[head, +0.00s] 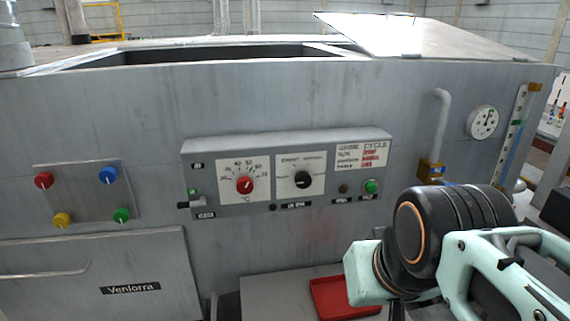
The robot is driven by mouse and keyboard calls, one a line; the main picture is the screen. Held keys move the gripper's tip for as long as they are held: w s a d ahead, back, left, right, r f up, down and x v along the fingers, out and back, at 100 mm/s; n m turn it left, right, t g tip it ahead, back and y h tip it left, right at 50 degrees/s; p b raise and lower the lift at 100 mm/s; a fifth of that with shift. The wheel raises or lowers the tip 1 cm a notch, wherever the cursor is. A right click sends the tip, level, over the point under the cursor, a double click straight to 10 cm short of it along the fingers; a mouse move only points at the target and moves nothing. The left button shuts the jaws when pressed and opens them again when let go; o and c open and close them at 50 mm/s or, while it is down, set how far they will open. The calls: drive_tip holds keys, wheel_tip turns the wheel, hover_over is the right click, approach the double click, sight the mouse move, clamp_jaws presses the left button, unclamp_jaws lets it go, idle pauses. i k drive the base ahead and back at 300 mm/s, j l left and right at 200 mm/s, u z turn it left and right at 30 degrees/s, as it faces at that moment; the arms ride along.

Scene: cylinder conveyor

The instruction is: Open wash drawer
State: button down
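A grey machine (300,110) fills the view. At its lower left is a large grey front panel (140,265) with a bar handle (45,274) and a black "Venlorra" label; it looks like a drawer front. Its lower part is cut off by the picture edge. It appears closed, though I cannot tell for certain. No part is marked as the wash drawer. My arm comes in from the lower right, its black joint in front of the machine's right side. My gripper's fingers do not show. The arm is well to the right of the panel and its handle.
A control box (285,180) with a red knob, a black knob and a green button juts from the machine. A red tray (345,298) lies below. A bent pipe (442,130) and gauge (483,122) are at right.

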sight(147, 273)
drive_tip(key=u, duration=1.85)
drive_tip(key=k+j+z, duration=0.1)
drive_tip(key=j, duration=0.3)
drive_tip(key=k+j, duration=0.15)
drive_tip(key=j, duration=0.25)
drive_tip(key=i+j+z, duration=0.15)
drive_tip(key=j, duration=0.25)
drive_tip(key=j+z, duration=0.15)
drive_tip(key=j, duration=0.25)
drive_tip(key=i+j+z, duration=0.3)
drive_tip(key=i+j, duration=0.15)
drive_tip(key=j, duration=0.2)
drive_tip(key=i+j+z, duration=0.15)
drive_tip(key=i, duration=0.35)
